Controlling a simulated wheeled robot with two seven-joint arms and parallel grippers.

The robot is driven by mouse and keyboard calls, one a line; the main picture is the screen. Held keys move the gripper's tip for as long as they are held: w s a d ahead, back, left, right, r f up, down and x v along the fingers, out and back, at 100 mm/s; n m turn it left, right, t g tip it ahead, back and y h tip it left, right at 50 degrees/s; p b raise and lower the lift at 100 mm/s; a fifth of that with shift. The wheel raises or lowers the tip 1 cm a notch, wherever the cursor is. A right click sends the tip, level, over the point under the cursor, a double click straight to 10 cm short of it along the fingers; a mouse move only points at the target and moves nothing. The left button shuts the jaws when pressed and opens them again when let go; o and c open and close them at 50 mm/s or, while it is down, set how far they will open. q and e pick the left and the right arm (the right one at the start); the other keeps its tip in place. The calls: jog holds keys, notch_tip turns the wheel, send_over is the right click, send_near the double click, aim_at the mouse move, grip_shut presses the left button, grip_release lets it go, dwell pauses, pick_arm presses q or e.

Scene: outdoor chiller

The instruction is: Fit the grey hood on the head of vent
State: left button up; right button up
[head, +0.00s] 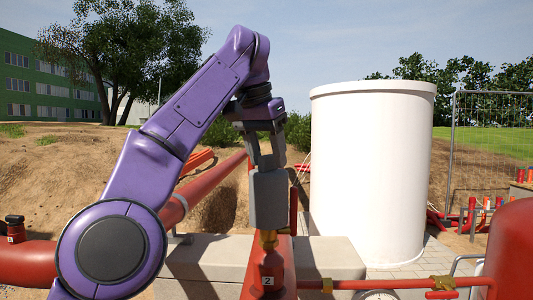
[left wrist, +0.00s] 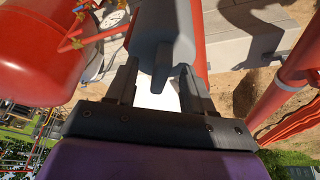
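The grey hood (head: 268,200) is upright in my left gripper (head: 266,160), whose fingers reach down to its upper end. In the left wrist view the hood (left wrist: 162,30) lies between the two fingertips (left wrist: 158,75), with a narrow grey tab pointing back toward the palm. My right gripper is out of view.
A large white tank (head: 370,170) stands close to the right of the hood. A red vessel (head: 512,250) is at the right edge. Red pipes (head: 205,190) run behind, near a concrete block (head: 330,258).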

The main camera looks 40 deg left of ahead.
pick_arm(q)
jog(key=o, duration=0.3)
jog(key=p+v, duration=0.4)
jog(key=v, duration=0.2)
jog(key=shift+r+p, duration=0.25)
jog(key=shift+p, duration=0.05)
jog(key=shift+s+r, duration=0.25)
jog(key=p+v, duration=0.7)
jog(key=v, duration=0.3)
jog(key=shift+r+p, duration=0.25)
jog(key=shift+p, duration=0.1)
jog(key=shift+s, duration=0.1)
